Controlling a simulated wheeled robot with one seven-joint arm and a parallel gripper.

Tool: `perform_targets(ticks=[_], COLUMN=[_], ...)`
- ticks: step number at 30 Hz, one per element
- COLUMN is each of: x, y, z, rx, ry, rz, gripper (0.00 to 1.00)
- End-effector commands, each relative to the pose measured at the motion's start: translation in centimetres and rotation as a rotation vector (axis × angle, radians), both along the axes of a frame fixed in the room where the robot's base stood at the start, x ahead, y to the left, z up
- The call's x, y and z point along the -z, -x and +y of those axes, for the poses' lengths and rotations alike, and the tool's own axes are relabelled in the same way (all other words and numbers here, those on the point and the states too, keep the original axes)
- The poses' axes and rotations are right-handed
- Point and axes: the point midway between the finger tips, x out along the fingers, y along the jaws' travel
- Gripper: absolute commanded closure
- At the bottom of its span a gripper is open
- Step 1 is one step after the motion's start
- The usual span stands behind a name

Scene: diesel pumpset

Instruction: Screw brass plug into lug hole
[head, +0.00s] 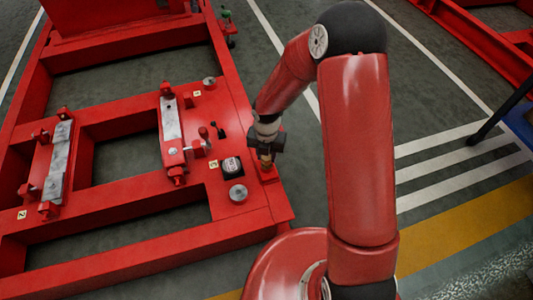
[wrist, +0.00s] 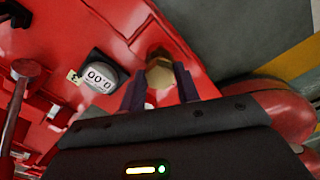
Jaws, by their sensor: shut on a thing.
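The brass plug (wrist: 160,72) shows a hexagonal head between my gripper's two fingers in the wrist view. It also shows as a small brass piece (head: 266,160) below my gripper in the head view. My gripper (wrist: 160,88) is shut on the plug, over the right edge of the red frame. In the head view my gripper (head: 266,153) points down at a red lug (head: 268,174) on that edge. The lug hole is hidden under the plug and fingers, so I cannot tell how deep the plug sits.
A round gauge (head: 231,167) reading 00.0 stands just left of the lug; it also shows in the wrist view (wrist: 101,77). A grey round disc (head: 238,193) lies nearer. Red brackets with metal plates (head: 171,118) stand further left. Striped floor (head: 450,165) to the right is clear.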

Motion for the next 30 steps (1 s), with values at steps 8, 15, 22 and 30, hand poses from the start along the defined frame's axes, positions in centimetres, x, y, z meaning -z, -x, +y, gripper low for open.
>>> perform_targets(ticks=[8, 15, 22, 30], x=[0.5, 1.0, 1.6, 2.1], y=[0.0, 0.0, 0.0, 0.0], z=[0.0, 0.0, 0.0, 0.0], rx=[-0.001, 0.0, 0.0, 0.0], ry=[0.0, 0.0, 0.0, 0.0], rz=[0.0, 0.0, 0.0, 0.0], gripper=[0.97, 0.97, 0.97, 0.97])
